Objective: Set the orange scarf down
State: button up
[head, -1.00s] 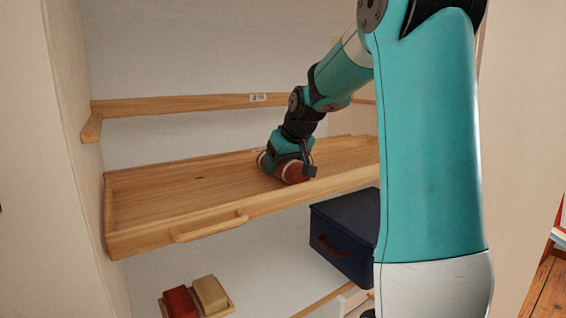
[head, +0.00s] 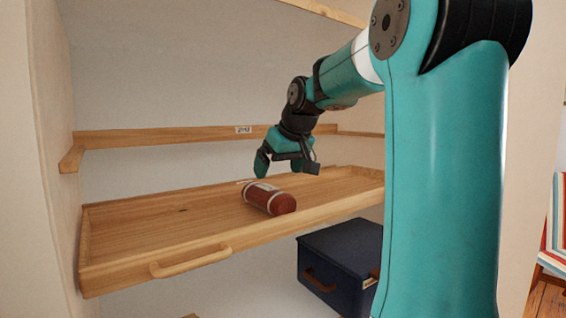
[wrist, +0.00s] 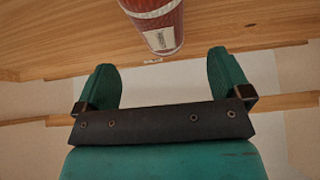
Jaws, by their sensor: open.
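The orange scarf (head: 269,198) is a rolled, rust-coloured bundle with pale bands. It lies on its side on the wooden pull-out tray (head: 135,220), right of the tray's middle. My gripper (head: 286,172) is open and empty just above and behind the scarf, apart from it. In the wrist view the scarf (wrist: 158,24) shows at the top with a pale label, beyond the two spread fingers of my gripper (wrist: 174,80). Part of the scarf is cut off by that view's top edge.
The tray has a raised front edge with a wooden handle (head: 190,262). A dark blue box (head: 340,262) stands below the tray at the right. A wooden rail (head: 180,137) with a small tag runs behind and above. The tray's left side is bare.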

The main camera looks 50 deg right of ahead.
jog(key=shift+v, duration=1.55)
